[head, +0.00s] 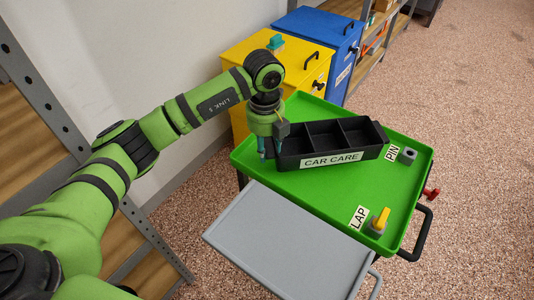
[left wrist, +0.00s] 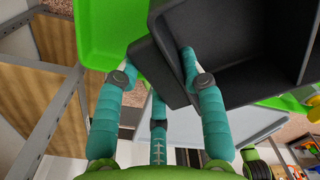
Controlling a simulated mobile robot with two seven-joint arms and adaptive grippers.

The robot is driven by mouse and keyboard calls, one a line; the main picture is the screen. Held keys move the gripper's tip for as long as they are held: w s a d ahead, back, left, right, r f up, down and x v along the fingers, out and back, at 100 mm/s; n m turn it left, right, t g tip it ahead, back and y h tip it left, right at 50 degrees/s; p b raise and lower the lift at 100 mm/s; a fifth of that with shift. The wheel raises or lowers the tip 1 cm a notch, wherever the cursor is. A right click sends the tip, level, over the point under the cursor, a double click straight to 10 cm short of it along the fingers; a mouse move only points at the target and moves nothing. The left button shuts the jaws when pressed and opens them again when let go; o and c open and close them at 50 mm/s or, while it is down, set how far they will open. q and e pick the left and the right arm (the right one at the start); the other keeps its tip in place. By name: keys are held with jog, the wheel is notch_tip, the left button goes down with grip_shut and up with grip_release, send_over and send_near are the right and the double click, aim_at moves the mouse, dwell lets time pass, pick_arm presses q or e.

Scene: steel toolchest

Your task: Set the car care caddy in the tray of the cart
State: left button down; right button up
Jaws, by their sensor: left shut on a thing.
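The black car care caddy (head: 372,153) is an open box with several compartments and a white CAR CARE label. In the head view it appears over the back part of the green cart tray (head: 300,198), roughly level; I cannot tell whether its base touches the tray. My left gripper (head: 266,150) is shut on the caddy's left end. In the left wrist view the teal fingers (left wrist: 157,95) are at the dark end of the caddy (left wrist: 255,70), with the green tray (left wrist: 105,35) behind. My right gripper is not in view.
A grey flap (head: 285,245) extends from the cart's near side. Yellow (head: 235,75) and blue (head: 330,45) cabinets stand behind. The tray's front middle is bare.

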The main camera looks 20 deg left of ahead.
pick_arm(q)
notch_tip(320, 180, down, 3)
jog(key=shift+f, duration=0.3)
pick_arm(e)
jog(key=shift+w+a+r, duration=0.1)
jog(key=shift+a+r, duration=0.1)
pick_arm(q)
jog(key=shift+f, duration=0.1)
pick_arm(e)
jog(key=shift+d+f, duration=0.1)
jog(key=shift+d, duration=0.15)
pick_arm(q)
jog(key=c, duration=1)
grip_release()
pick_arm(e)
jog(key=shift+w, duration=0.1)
pick_arm(q)
jog(key=shift+r, duration=0.5)
notch_tip(320, 180, up, 11)
jog(key=shift+a+f+b, duration=0.1)
jog(key=shift+f+b, duration=0.1)
jog(key=shift+b, duration=0.1)
jog(key=shift+s+r, duration=0.1)
jog(key=shift+r, duration=0.2)
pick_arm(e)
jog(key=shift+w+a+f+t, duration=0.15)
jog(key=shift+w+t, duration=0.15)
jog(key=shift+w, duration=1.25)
